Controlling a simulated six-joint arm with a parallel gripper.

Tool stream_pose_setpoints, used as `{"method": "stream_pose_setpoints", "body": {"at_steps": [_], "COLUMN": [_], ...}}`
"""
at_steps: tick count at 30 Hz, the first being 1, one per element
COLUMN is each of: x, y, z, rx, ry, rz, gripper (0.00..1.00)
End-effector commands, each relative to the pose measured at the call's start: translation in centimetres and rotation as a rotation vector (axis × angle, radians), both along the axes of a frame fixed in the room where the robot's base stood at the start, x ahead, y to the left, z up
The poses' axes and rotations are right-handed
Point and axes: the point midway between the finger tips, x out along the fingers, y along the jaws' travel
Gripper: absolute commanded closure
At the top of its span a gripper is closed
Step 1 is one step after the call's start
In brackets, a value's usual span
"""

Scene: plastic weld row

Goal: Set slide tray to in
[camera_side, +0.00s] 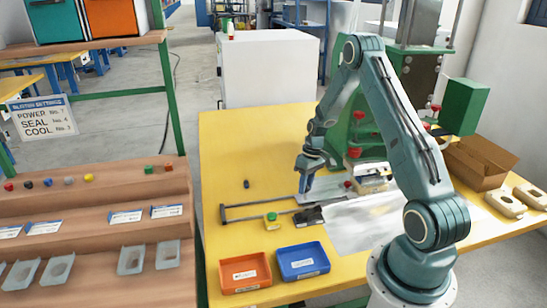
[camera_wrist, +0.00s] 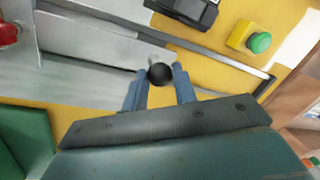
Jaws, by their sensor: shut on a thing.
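The slide tray is a grey metal plate (camera_side: 325,188) lying between two dark rails (camera_side: 255,208) under the green press. In the wrist view the tray (camera_wrist: 90,40) spans the upper left, with the rails (camera_wrist: 225,60) running on past it to the right. My gripper (camera_side: 304,184) is low over the tray's left end. In the wrist view my gripper (camera_wrist: 160,76) has its two blue fingers on either side of a round black knob (camera_wrist: 161,74) at the tray's end, shut on it. The knob is hidden in the side view.
A yellow box with a green button (camera_side: 271,217) and a black device (camera_side: 308,215) sit in front of the rails. Orange (camera_side: 245,288) and blue (camera_side: 301,276) bins stand at the front edge. The green press (camera_side: 345,135) rises behind the tray. The table's back left is mostly clear.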

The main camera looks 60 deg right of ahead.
Motion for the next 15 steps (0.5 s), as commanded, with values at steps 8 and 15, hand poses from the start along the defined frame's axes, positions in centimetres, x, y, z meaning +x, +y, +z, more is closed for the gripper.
{"method": "stream_pose_setpoints", "body": {"at_steps": [8,15], "x": [-1.55,-1.50], "y": [-1.59,-1.55], "z": [0.05,0.06], "rx": [-0.002,-0.001], "ry": [-0.001,-0.002], "rz": [-0.001,-0.001], "gripper": [1.00,0.69]}}
